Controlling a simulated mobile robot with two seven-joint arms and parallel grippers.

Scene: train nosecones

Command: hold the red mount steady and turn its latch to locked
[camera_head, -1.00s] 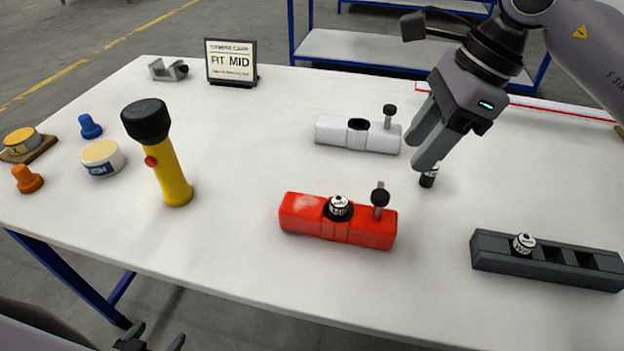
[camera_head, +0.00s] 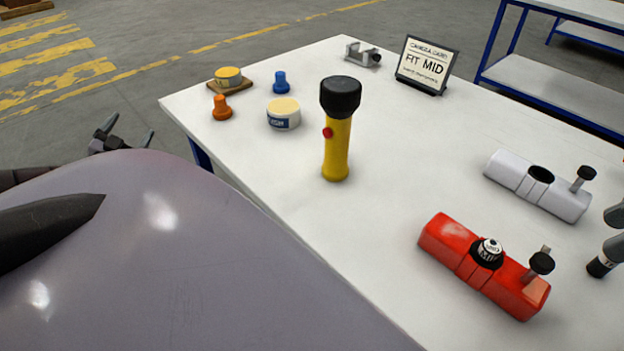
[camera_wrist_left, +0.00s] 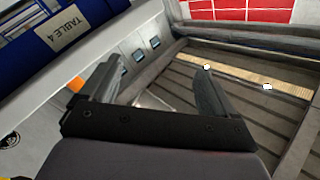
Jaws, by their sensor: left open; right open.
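The red mount (camera_head: 462,250) lies on the white table in the head view. A black-and-white round part (camera_head: 488,252) sits in its middle. Its latch, a black knob on a metal post (camera_head: 540,265), stands up near its right end. My left gripper (camera_head: 128,128) is open and empty beyond the table's left side, far from the mount. Its spread fingers also show in the left wrist view (camera_wrist_left: 155,95). Only the fingertips of my right gripper (camera_head: 614,230) show at the right edge, open, right of and apart from the mount.
A yellow flashlight (camera_head: 337,150) stands left of the mount. A white mount (camera_head: 530,185) lies behind it. A FIT MID sign (camera_head: 424,65), tub (camera_head: 284,115), and orange (camera_head: 222,108) and blue (camera_head: 281,83) pegs stand farther back.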

